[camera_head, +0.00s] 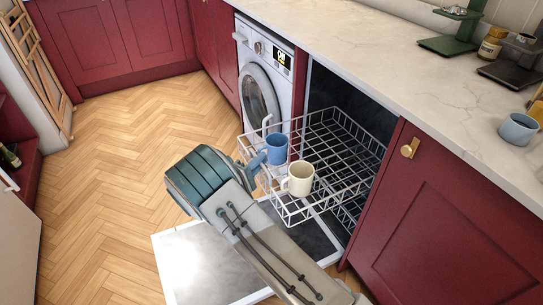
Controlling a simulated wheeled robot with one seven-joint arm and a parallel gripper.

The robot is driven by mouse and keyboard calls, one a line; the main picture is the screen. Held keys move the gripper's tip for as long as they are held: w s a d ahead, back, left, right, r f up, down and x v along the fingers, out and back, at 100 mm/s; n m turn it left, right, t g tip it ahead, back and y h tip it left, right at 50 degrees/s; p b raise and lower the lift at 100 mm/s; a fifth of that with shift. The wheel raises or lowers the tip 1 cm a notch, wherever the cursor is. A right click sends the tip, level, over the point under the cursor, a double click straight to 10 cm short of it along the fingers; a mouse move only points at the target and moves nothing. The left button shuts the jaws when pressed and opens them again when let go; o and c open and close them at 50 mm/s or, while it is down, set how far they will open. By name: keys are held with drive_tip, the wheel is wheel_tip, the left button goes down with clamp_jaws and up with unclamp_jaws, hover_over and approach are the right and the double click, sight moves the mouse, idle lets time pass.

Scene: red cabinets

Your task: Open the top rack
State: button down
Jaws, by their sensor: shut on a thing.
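The top rack (334,183) is a white wire basket pulled well out of the dishwasher, over the lowered door (195,268). A blue mug (277,148) and a cream mug (299,179) sit in it. My arm reaches up from the bottom of the picture to the rack's front left side. My gripper (257,161) is at the rack's front edge and shut on it. The teal wrist housing and the blue mug hide most of the fingers and the exact contact.
A washing machine (262,75) stands left of the dishwasher, and a red cabinet (449,215) with a brass knob stands right. The wooden floor (120,190) at left is clear.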

drive_tip(key=shift+s+a, duration=0.25)
drive_tip(key=shift+a, duration=0.1)
drive_tip(key=c, duration=1.5)
unclamp_jaws()
drive_tip(key=p+v, duration=0.1)
drive_tip(key=v, duration=1.2)
drive_tip(key=shift+s+a, duration=0.25)
drive_tip(key=shift+s, duration=0.1)
drive_tip(key=shift+f, duration=0.1)
